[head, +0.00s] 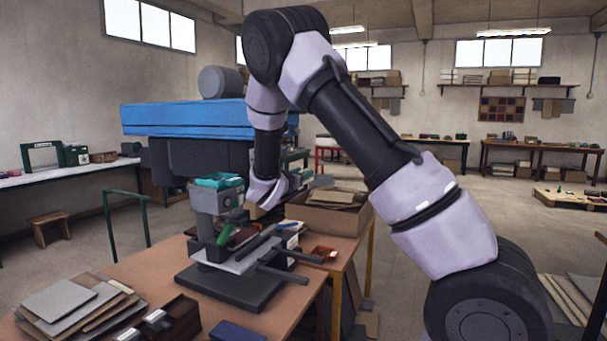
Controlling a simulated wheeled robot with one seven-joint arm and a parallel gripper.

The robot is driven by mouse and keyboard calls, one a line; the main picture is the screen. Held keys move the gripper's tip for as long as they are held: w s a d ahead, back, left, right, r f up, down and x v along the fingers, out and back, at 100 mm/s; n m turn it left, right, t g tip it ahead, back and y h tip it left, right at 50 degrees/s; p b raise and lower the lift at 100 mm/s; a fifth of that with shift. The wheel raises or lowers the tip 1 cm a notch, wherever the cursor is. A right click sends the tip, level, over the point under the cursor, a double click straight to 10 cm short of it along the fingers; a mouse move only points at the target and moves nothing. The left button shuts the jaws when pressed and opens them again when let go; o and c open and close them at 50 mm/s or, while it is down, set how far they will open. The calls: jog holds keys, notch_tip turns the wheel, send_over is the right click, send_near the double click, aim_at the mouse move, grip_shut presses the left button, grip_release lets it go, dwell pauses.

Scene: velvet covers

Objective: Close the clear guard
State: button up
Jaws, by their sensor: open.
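A small grey bench machine (215,205) stands on a dark base plate (232,287) on the brown worktable, with a teal tray on its top and red and green pieces at its middle. I cannot make out the clear guard with certainty; whether it stands open or shut does not show. My gripper (308,187) is just right of the machine's upper part, beyond it or beside it. It is open and small in view, with its fingers partly hidden by my wrist. I see nothing held in it and cannot tell whether it touches anything.
A cardboard box (330,213) with flat sheets stands right behind the machine. Stacked sheets (72,303) and a dark wooden box (170,322) lie at the table's front left.

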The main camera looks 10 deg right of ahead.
jog(key=shift+w+d, duration=0.25)
jog(key=shift+w, duration=0.05)
grip_shut()
dwell(1.3)
